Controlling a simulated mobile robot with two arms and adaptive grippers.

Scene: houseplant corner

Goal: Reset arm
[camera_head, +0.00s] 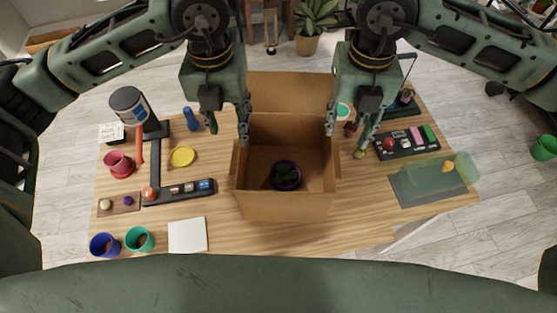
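My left gripper (228,127) points down over the table, left of the back part of an open cardboard box (287,207). Its two fingers are spread apart with nothing between them. My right gripper (346,142) points down at the box's right side. Its fingers are also spread apart, and it looks empty. A small plant in a dark purple pot (286,176) stands inside the box. Both arms reach in from the upper corners of the head view.
Left of the box lie a black rack (157,165), a yellow dish (182,157), a red cup (119,164), blue and green pots (139,239) and a white square (187,235). At right are a black tray (407,143) and a translucent green container (425,175). The table's front right is clear.

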